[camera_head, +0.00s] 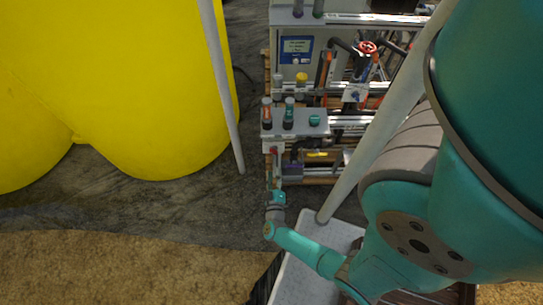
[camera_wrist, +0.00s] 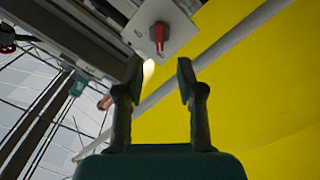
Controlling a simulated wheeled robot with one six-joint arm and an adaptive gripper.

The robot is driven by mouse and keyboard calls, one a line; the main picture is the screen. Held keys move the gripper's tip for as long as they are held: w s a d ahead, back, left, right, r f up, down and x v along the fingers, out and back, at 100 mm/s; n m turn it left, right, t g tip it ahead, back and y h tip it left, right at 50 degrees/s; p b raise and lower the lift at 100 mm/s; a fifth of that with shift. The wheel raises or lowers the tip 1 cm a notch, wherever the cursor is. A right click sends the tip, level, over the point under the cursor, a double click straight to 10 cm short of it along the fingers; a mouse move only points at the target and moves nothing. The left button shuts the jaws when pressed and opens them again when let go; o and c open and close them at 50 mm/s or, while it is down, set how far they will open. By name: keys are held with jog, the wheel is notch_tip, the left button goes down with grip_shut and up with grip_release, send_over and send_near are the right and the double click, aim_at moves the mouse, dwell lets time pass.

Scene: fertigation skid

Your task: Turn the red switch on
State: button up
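The red switch (camera_wrist: 158,36) is a small red handle on the face of a light grey box (camera_wrist: 176,18) at the top of the wrist view. Its handle runs roughly up and down in that picture. In the head view, the switch (camera_head: 273,152) is only a small reddish spot at the skid's front left corner. My gripper (camera_wrist: 159,75) is open and empty. Its two fingers point towards the box, with the switch beyond the gap between the tips and apart from them. In the head view, my gripper (camera_head: 276,187) is just below the switch, its fingers hard to make out.
Large yellow tanks (camera_head: 150,90) stand left of the skid. A pale post (camera_head: 222,90) rises between tank and skid; another pale pole (camera_head: 380,125) crosses near my arm. A red handwheel (camera_head: 367,47) and several capped bottles (camera_head: 289,112) are on the skid. Dark floor lies in front.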

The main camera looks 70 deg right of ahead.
aim_at(274, 151)
jog(key=x, duration=0.9)
jog(key=shift+d, duration=0.15)
grip_shut()
